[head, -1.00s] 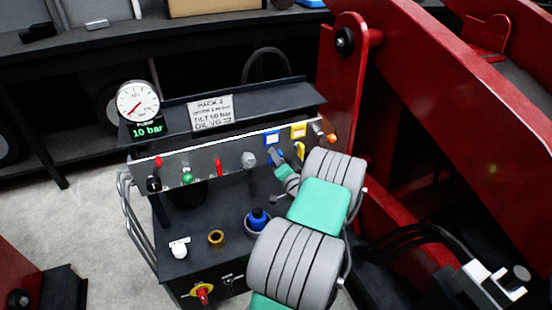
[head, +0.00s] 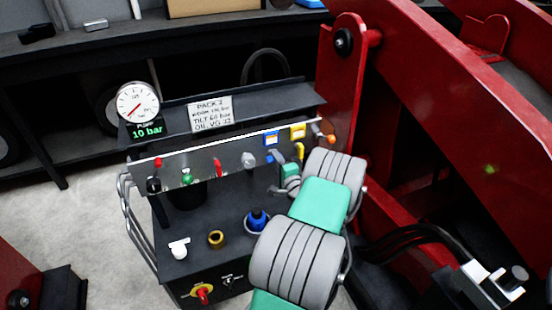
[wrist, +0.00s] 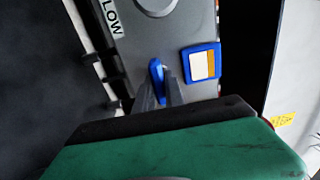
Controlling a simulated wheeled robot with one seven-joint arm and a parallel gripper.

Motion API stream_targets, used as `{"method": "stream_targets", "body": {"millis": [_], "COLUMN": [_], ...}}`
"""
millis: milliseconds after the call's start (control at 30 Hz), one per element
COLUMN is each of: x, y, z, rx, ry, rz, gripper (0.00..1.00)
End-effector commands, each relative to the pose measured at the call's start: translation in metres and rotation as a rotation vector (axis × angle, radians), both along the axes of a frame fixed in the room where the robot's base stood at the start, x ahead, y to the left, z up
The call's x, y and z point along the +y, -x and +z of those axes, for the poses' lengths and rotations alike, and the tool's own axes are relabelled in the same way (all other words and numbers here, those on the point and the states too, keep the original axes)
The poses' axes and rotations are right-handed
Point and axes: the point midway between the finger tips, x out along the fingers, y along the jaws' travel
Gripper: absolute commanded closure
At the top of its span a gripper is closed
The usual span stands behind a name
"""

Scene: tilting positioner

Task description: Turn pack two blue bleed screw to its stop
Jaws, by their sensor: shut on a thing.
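The blue bleed screw (wrist: 157,74) shows in the wrist view as a blue handle on the grey panel, with its blue-framed tag (wrist: 201,63) to the right. My gripper (wrist: 160,92) is shut on the blue screw, its two dark fingers on either side of the handle. In the head view the blue tag (head: 271,139) is on the upper right of the pack two panel (head: 215,165). The screw is below it, small and partly covered by my gripper (head: 279,160). The screw's stop cannot be made out.
A yellow tag (head: 298,131) and yellow handle (head: 300,150) are close right of my gripper. A grey knob (head: 248,160), red lever (head: 217,166) and green knob (head: 187,176) are left. The gauge (head: 138,101) reads 10 bar. A red frame (head: 345,100) stands close at right.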

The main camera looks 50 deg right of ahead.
Motion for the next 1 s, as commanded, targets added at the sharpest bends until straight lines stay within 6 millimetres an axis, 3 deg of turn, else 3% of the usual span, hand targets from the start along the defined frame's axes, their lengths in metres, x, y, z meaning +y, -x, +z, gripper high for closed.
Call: {"method": "stream_targets", "body": {"millis": [400,433,667,1000], "x": [-0.0004,-0.0004,0.0001,0.0037], "y": [0.0005,0.0005,0.0001,0.0076], "z": [-0.0002,-0.0002,-0.0002,-0.0007], "rx": [-0.004,-0.004,-0.004,-0.001], "ry": [-0.007,-0.007,-0.006,-0.006], "rz": [-0.002,-0.002,0.0,-0.002], "gripper": [1.0,0.84,0.65,0.65]}}
